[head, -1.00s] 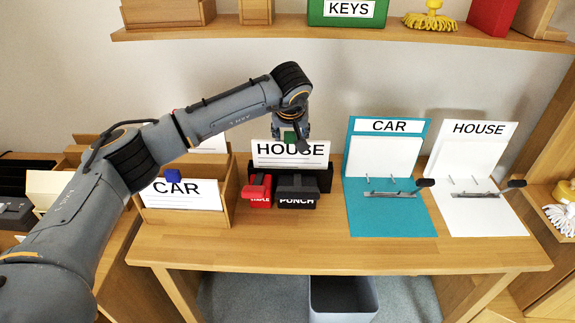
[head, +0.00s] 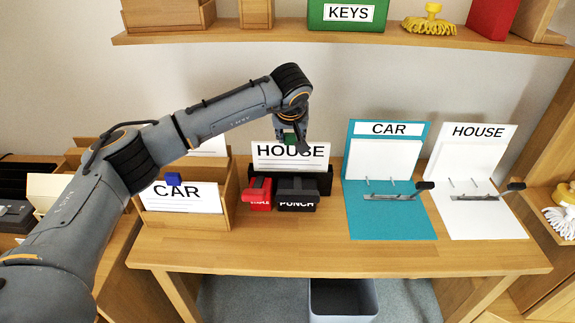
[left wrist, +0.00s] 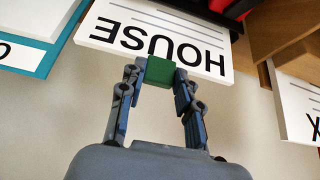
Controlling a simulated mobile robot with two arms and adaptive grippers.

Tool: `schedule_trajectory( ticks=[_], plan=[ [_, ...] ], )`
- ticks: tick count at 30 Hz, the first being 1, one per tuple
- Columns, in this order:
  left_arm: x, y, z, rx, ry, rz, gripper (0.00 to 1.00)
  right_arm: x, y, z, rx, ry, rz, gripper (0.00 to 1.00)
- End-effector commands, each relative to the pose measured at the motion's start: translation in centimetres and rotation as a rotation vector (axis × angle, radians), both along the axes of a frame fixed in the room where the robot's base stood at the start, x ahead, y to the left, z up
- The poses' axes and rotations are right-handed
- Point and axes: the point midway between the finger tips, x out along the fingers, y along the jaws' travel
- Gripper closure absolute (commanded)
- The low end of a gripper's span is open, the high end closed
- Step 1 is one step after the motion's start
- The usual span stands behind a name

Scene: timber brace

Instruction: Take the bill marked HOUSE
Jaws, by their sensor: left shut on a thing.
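The white bill marked HOUSE (head: 275,155) stands upright in a black holder (head: 325,180) at the back of the desk. A green block (head: 290,136) sits at its top edge. My left gripper (head: 291,138) reaches down from above and is shut on this green block. The left wrist view shows both fingers (left wrist: 160,75) on either side of the green block (left wrist: 159,71), with the HOUSE bill (left wrist: 195,50) just beyond. The gripper hides part of the lettering in the head view. My right gripper is not in view.
A CAR bill (head: 185,195) with a blue block stands in a wooden tray (head: 190,220) at left. A red stapler (head: 257,193) and a black punch (head: 297,195) sit in front of the holder. A teal CAR binder (head: 390,222) and white HOUSE binder (head: 485,218) lie open at right.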

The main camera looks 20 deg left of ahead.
Motion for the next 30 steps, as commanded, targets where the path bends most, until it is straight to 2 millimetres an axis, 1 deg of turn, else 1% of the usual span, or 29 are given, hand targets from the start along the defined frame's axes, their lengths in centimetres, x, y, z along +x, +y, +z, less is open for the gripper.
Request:
schedule_trajectory(
  ticks=[1,6,30],
  plan=[
    [0.0,0.0,0.4,0.001,-0.002,0.000,1.00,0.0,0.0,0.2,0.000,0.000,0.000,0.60],
    [0.0,0.0,0.9,0.000,-0.001,0.000,1.00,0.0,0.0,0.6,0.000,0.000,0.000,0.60],
    [0.0,0.0,3.0,0.001,-0.002,0.000,1.00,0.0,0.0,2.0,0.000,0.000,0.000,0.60]
  ],
)
